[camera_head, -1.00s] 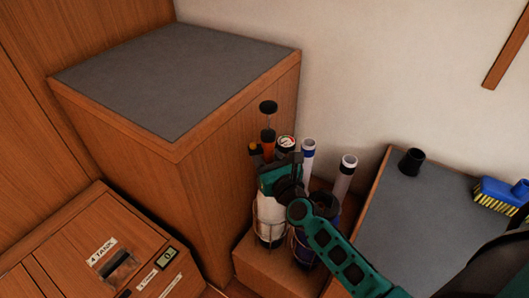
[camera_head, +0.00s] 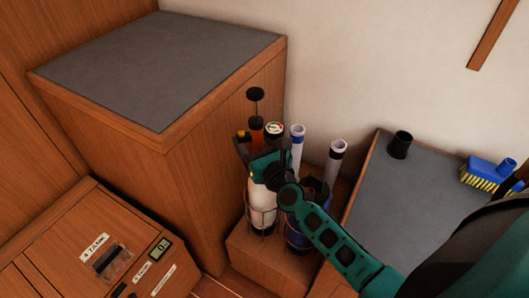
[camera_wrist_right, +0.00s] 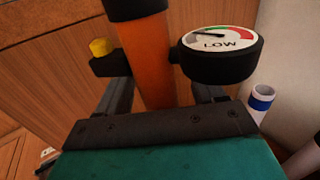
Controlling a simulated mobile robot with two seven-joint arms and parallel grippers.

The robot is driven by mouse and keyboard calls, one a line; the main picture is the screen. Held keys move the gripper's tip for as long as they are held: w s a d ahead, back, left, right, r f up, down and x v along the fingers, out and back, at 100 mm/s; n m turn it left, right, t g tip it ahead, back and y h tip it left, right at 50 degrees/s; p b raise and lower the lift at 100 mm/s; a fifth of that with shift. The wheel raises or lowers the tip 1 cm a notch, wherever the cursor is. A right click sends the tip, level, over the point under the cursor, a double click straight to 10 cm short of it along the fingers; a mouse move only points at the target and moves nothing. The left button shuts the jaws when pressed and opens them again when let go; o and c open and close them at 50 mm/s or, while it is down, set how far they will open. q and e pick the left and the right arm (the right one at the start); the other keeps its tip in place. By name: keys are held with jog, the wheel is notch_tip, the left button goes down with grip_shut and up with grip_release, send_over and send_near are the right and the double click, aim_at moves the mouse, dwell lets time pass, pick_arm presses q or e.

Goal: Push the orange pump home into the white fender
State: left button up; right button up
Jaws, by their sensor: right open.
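The orange pump (camera_head: 257,131) stands upright out of the top of the white fender (camera_head: 260,203). Its black handle (camera_head: 255,94) is raised on a thin rod above the orange body. My right gripper (camera_head: 262,150) is at the top of the fender, with its open jaws low around the pump. In the right wrist view, the orange pump (camera_wrist_right: 150,62) rises between the two black fingers (camera_wrist_right: 158,100), with a gap beside each. A round gauge (camera_head: 274,129) marked LOW sits right of the pump, and a yellow knob (camera_wrist_right: 101,47) left of it. My left gripper is out of view.
A blue fender (camera_head: 300,233) stands right of the white one, both in wire holders on a wooden box (camera_head: 262,266). White tubes (camera_head: 297,146) (camera_head: 336,157) stand close by. A tall grey-topped cabinet (camera_head: 160,65) is left; a grey-topped bench with a black cup (camera_head: 399,145) and blue brush (camera_head: 488,174) is right.

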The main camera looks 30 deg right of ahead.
jog(key=shift+s+f, duration=0.1)
jog(key=shift+s, duration=0.35)
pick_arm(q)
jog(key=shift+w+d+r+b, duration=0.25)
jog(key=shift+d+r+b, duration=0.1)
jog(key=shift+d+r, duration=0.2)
pick_arm(e)
jog(key=s, duration=1.2)
jog(key=shift+a, duration=0.2)
pick_arm(q)
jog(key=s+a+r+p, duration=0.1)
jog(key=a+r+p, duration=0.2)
jog(key=p, duration=0.6)
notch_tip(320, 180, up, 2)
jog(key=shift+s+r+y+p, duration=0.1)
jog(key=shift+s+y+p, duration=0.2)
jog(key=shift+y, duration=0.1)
pick_arm(e)
jog(key=s+a+f+m+g+y, duration=0.1)
jog(key=s+a+m+g, duration=0.2)
jog(key=m, duration=1.3)
jog(key=s+a+f+m+g+y, duration=0.1)
jog(key=s+a+m+g, duration=0.2)
jog(key=m, duration=1.4)
jog(key=shift+s+f+g+y, duration=0.3)
jog(key=shift+s+g, duration=0.2)
jog(key=shift+g, duration=0.1)
